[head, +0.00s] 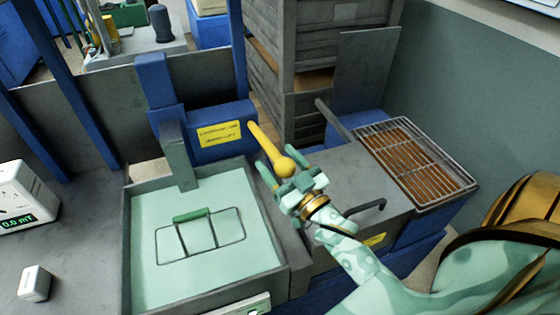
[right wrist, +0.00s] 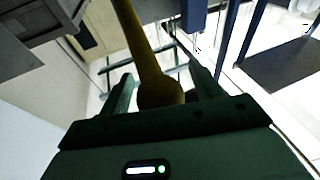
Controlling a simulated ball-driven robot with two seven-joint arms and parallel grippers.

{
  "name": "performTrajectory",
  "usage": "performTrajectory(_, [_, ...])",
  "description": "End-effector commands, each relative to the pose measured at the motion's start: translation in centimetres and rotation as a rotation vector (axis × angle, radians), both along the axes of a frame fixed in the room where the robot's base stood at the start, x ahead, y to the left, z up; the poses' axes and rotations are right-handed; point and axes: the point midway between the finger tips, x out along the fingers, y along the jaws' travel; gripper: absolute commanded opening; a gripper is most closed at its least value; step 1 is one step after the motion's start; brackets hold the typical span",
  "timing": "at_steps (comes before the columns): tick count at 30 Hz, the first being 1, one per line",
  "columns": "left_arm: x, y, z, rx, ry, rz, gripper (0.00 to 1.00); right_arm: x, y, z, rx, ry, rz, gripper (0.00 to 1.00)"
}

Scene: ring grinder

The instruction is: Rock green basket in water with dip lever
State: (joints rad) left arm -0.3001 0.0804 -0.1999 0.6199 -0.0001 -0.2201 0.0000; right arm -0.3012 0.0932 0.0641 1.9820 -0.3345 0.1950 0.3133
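The dip lever (head: 264,144) is a yellow bar with a round knob at its lower end, beside the blue box with a yellow label (head: 219,133). My right gripper (head: 291,176) is at the knob. In the right wrist view the knob (right wrist: 160,92) sits between the two fingers (right wrist: 162,88); I cannot tell whether both touch it. The green basket (head: 201,239), a thin frame with a green handle, lies in the tank (head: 127,240) of pale green water. It hangs below a grey vertical post (head: 179,155). My left gripper is not in view.
A wire grate over a brown bed (head: 415,162) stands right of the tank, with a black handle (head: 367,208) in front. A white meter reading 0.0 mT (head: 25,195) and a small white block (head: 34,283) sit left. Blue posts and grey crates stand behind.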

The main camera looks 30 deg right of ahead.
Motion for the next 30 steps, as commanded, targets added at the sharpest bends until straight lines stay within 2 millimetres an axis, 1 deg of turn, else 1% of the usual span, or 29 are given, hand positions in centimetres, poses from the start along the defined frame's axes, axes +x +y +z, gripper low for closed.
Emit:
performTrajectory(4, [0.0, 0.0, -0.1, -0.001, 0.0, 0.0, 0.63, -0.5, 0.0, -0.2, 0.0, 0.0, 0.0, 0.64])
performTrajectory(8, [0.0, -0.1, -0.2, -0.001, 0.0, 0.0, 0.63, -2.6, -0.1, -0.7, 0.002, 0.003, -0.001, 0.64])
performTrajectory(11, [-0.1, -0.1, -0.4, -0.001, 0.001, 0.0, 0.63, -5.1, -0.3, -1.4, 0.001, 0.006, -0.001, 0.64])
performTrajectory(15, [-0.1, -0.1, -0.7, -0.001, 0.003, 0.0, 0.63, -9.0, -0.4, -2.4, 0.001, 0.006, -0.001, 0.64])
performTrajectory(18, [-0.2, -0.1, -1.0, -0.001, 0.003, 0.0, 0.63, -11.4, -0.5, -2.9, 0.001, 0.006, -0.001, 0.64])
performTrajectory(21, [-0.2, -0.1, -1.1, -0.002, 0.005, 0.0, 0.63, -13.4, -0.6, -3.3, 0.0, 0.004, -0.001, 0.64])
performTrajectory(25, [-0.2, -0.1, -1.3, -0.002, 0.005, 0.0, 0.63, -15.1, -0.7, -3.7, 0.0, 0.002, 0.0, 0.64])
performTrajectory(30, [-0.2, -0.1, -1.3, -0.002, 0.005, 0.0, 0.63, -15.9, -0.7, -3.8, -0.001, 0.0, 0.0, 0.64])
